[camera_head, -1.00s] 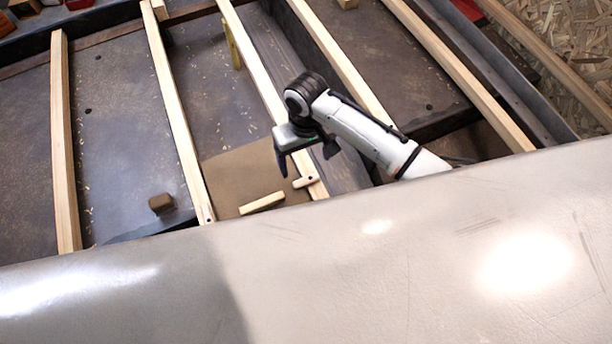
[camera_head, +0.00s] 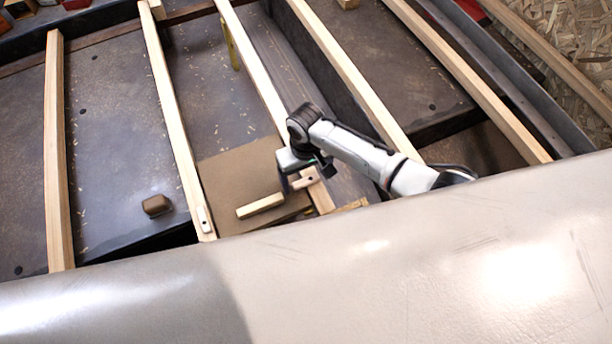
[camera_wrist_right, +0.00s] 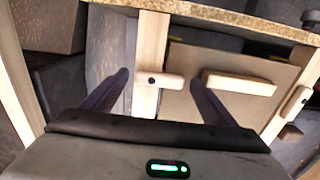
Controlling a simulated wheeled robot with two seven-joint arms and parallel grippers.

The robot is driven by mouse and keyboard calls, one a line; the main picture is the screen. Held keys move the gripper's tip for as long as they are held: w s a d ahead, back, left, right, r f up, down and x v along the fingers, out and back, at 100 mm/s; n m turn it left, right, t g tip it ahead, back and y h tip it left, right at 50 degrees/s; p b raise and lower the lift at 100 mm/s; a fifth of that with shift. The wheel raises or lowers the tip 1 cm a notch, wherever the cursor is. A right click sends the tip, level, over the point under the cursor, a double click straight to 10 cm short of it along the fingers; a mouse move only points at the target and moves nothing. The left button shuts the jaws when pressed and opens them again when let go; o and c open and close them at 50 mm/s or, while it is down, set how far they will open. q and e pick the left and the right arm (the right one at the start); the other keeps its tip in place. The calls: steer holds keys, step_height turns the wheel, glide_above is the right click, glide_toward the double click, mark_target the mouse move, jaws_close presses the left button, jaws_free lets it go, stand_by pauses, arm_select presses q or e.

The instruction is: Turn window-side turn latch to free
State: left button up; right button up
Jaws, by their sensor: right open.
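A small pale wooden turn latch (camera_head: 305,178) with a dark pivot sits on a wooden rib. In the wrist view this latch (camera_wrist_right: 172,81) lies crosswise to the rib and reaches over the edge of a brown panel (camera_wrist_right: 190,55). My right gripper (camera_head: 306,181) is open above this latch. In the wrist view its fingers (camera_wrist_right: 159,79) stand either side of the latch, apparently not touching. A second latch (camera_head: 203,220) lies along the rib left of the panel. I cannot tell from the pictures which latch is window-side. My left gripper is not in view.
A wooden bar (camera_head: 260,206) is on the panel beside the nearer latch. A brown block (camera_head: 157,205) lies on the dark floor further left. Long wooden ribs (camera_head: 172,110) cross the area. A large pale curved surface (camera_head: 400,270) fills the foreground.

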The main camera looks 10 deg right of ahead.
steer(key=c, duration=1.1)
steer(key=shift+o, duration=0.2)
